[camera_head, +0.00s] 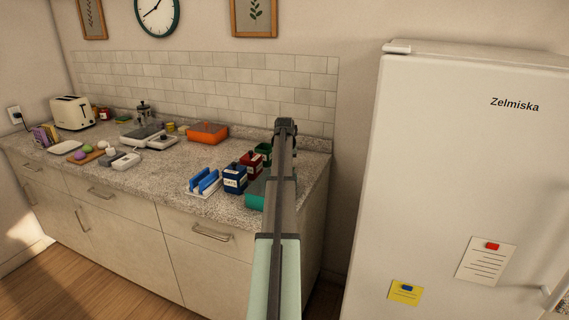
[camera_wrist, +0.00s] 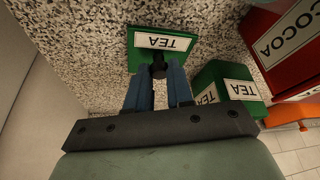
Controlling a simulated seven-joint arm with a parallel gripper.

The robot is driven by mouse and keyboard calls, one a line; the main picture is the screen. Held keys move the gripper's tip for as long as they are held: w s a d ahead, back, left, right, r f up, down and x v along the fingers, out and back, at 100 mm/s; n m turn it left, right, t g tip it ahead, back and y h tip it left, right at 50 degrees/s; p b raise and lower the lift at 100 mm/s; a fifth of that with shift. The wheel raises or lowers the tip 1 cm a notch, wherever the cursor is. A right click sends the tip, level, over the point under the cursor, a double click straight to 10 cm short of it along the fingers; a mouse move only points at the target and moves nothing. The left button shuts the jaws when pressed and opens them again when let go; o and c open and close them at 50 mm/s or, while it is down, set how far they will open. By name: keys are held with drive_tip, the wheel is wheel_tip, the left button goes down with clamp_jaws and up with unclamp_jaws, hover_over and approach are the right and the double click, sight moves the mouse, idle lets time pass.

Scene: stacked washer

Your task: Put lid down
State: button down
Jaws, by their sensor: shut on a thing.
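In the wrist view, a green lid (camera_wrist: 136,59) with a white TEA label and a black knob is in front of my gripper (camera_wrist: 159,75). The blue fingers are shut on the knob. Speckled counter shows all around the lid; I cannot tell whether the lid touches it. The green TEA canister (camera_wrist: 214,74) stands to the right of the lid, apart from it. In the head view the green canister (camera_head: 263,150) is partly hidden by my arm. My fingers and the lid are hidden there.
Red COCOA canister (camera_wrist: 291,50) stands beside the green one; the red canister (camera_head: 250,164) and blue canister (camera_head: 235,178) form a row. A white rack with blue pieces (camera_head: 203,181) is left of them. The fridge (camera_head: 460,180) stands right of the counter (camera_head: 160,182).

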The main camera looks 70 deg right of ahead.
drive_tip(key=shift+f, duration=0.1)
drive_tip(key=c, duration=1)
unclamp_jaws()
drive_tip(key=v, duration=1.2)
